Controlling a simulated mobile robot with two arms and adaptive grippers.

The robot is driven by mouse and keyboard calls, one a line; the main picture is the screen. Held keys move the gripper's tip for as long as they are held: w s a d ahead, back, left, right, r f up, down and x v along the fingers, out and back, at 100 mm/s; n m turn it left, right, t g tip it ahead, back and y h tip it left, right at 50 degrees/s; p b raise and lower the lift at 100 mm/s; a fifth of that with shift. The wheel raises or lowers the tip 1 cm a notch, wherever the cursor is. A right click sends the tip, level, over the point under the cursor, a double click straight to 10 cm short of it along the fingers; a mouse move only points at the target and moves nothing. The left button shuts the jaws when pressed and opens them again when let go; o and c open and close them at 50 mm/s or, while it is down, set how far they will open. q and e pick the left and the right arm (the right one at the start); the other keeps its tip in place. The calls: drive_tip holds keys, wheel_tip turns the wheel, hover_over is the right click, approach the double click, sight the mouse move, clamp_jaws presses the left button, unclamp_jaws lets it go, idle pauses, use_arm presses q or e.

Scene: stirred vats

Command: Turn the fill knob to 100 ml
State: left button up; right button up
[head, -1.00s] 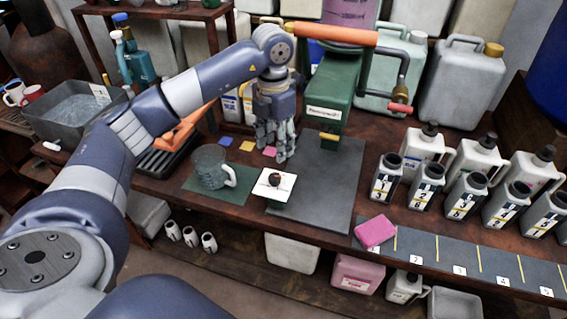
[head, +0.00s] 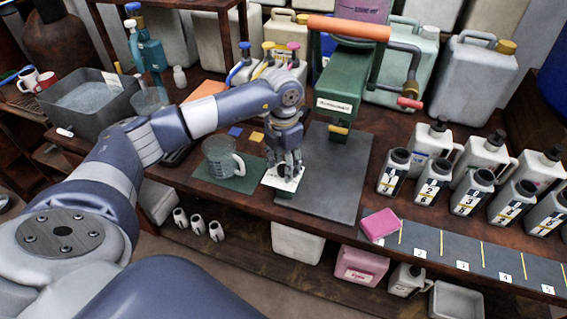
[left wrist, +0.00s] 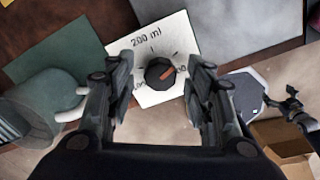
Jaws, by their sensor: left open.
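The fill knob (left wrist: 160,73) is small, round and dark with an orange pointer mark. It sits on a white dial card (left wrist: 178,32) at the bench's front edge; in the head view the card (head: 273,181) is partly covered by my left gripper (head: 287,172). The card reads "200 ml" at the top; its other labels are partly hidden by the fingers. In the left wrist view my left gripper (left wrist: 163,92) is open, one finger on each side of the knob, with gaps visible. A glass measuring jug (head: 221,157) stands on a green mat left of the card.
A green press with an orange handle (head: 348,29) stands behind a dark grey mat (head: 333,195). Numbered bottles (head: 431,182) and a pink sponge (head: 381,224) are at the right. A grey water tub (head: 92,100) stands at the left.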

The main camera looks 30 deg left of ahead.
use_arm(q)
drive_tip(key=c, duration=1.1)
use_arm(e)
drive_tip(key=shift+s, duration=0.55)
